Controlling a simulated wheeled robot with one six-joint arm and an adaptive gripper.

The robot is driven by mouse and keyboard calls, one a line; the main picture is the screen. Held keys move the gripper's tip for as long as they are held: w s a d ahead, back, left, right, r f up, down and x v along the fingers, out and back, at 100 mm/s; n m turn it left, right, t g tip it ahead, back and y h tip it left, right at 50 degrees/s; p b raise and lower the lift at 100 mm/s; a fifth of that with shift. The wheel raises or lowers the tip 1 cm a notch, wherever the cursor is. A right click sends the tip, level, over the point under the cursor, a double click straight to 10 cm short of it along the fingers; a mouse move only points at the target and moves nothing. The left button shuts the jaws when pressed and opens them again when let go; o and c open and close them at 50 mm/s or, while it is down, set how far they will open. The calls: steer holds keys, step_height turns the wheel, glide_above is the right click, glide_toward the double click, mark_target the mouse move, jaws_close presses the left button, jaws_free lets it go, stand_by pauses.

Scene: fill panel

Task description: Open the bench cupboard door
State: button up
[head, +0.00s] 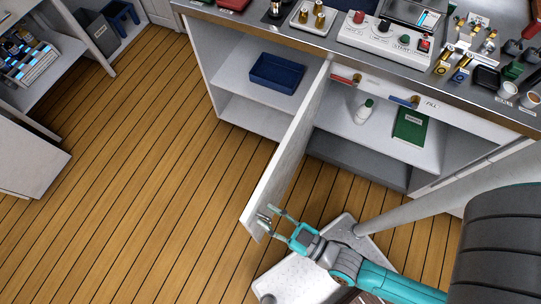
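The bench cupboard door (290,150) is a pale panel in the head view. It stands swung well out from the bench front, with its free edge toward the bottom of the picture. The cupboard's inside (385,135) shows on both sides of it. A small metal handle (263,219) sits near the free edge. My gripper (271,220) is at that handle, with its fingers spread apart around or beside it. Whether they touch the handle is too small to tell.
The cupboard shelves hold a blue tray (277,73), a white bottle (364,111) and a green book (410,125). The bench top (330,40) carries a control box (392,36) and many small parts. A shelf unit (35,150) stands at left. The wooden floor (150,160) between is clear.

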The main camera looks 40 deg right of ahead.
steer(key=shift+r, duration=1.2)
steer(key=s+d+r+m+g+h, duration=0.1)
steer(key=s+d+r+m+h, duration=0.3)
steer(key=s+d+r+h, duration=0.2)
steer(key=s+d+r, duration=0.2)
steer(key=s+d, duration=0.1)
steer(key=s, duration=0.1)
steer(key=shift+g+h, duration=0.4)
